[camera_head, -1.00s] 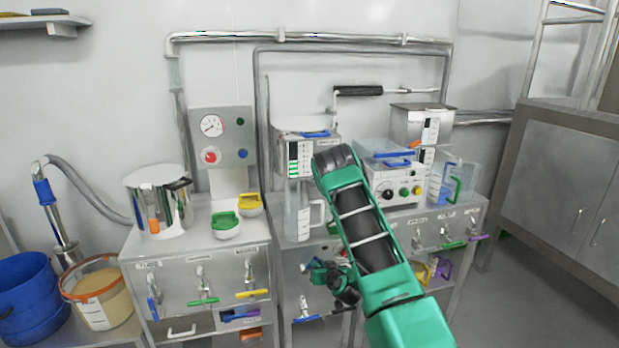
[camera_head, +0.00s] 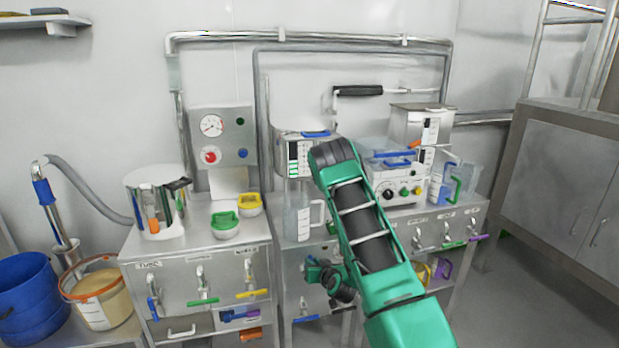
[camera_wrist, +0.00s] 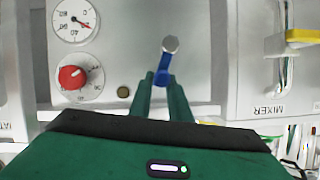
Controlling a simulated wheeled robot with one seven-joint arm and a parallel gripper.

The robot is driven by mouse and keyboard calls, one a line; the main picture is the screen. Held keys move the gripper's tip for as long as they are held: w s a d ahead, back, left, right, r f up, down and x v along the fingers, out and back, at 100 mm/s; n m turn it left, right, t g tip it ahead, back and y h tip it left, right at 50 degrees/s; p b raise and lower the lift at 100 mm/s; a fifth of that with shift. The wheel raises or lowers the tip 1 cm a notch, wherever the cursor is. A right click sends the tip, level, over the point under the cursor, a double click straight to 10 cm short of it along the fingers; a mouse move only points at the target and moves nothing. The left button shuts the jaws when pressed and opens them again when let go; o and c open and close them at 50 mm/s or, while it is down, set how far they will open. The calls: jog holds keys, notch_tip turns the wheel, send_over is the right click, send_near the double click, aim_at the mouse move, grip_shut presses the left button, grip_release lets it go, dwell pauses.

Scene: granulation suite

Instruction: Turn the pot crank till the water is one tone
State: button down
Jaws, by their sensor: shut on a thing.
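In the wrist view, my gripper (camera_wrist: 163,78) has its two green fingers closed around a short blue handle (camera_wrist: 168,62) with a round metal end, in front of a grey panel. In the head view, my gripper (camera_head: 314,270) is low at the front of the middle steel cabinet, and the part it holds is hidden there. A steel pot (camera_head: 145,208) with a dark handle at its rim stands on the left cabinet. A bar with a black grip (camera_head: 358,91) shows behind my arm; I cannot tell whether it is the pot crank. No water tone can be made out.
A gauge (camera_wrist: 75,19) and red knob (camera_wrist: 72,78) are left of the fingers in the wrist view. A clear jug (camera_head: 297,222) stands on the middle cabinet. Coloured tap levers line the left cabinet front (camera_head: 180,270). Floor is free at the right.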

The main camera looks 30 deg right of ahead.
jog(key=shift+s+d+f, duration=0.2)
jog(key=shift+d+f, duration=0.15)
jog(key=shift+d, duration=0.25)
jog(key=shift+s+d+f, duration=0.2)
jog(key=shift+d+f, duration=0.1)
jog(key=shift+d, duration=0.35)
jog(key=shift+s+d+f, duration=0.2)
jog(key=shift+d+f, duration=0.15)
jog(key=shift+d, duration=0.25)
jog(key=shift+d+f, duration=0.1)
